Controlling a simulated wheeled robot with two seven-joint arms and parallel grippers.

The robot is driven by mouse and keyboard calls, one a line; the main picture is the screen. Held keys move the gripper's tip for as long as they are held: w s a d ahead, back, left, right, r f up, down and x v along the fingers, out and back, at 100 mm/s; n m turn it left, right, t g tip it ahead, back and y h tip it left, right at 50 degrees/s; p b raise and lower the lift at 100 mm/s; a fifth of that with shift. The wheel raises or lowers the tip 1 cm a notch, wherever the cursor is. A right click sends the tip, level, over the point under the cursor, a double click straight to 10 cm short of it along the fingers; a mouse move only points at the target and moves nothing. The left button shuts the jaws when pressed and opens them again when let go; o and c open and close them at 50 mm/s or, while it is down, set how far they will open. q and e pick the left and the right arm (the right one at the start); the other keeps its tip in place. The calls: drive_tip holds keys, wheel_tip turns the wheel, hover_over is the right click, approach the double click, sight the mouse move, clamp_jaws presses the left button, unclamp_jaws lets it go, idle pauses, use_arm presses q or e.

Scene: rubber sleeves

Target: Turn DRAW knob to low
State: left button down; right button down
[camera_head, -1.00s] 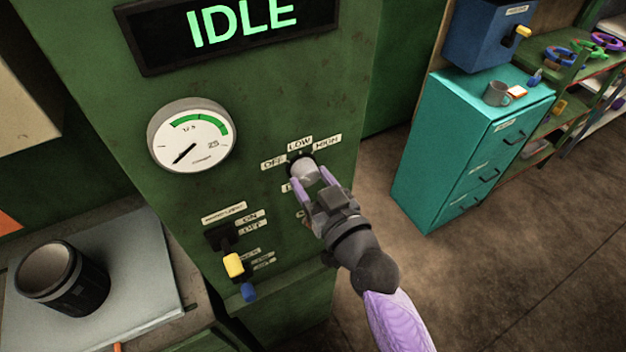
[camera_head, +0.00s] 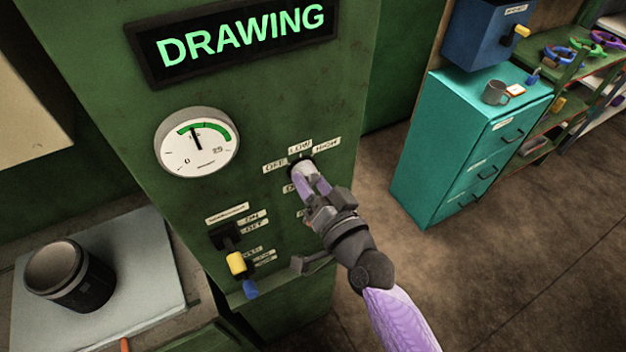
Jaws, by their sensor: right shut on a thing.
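The DRAW knob (camera_head: 302,163) is on the green machine panel (camera_head: 262,110), with OFF, LOW and HIGH labels around its top. Its pointer looks to be at or near LOW (camera_head: 300,147). My right gripper (camera_head: 310,180) is shut on the knob, its purple fingers covering much of it. The display (camera_head: 240,40) above reads DRAWING in green. The round gauge (camera_head: 197,142) has its needle pointing up, near the start of its green band. My left gripper is not in view.
Lower on the panel are a black switch with a yellow handle (camera_head: 236,264) and a blue-tipped lever (camera_head: 250,288). A dark cup (camera_head: 70,278) stands on a bench at left. A teal cabinet (camera_head: 450,150) with a mug stands at right. The floor between is clear.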

drive_tip(key=shift+m, duration=0.5)
idle(0.3)
drive_tip(key=shift+c, duration=0.5)
unclamp_jaws()
drive_tip(key=v, duration=1)
drive_tip(key=shift+b, duration=0.35)
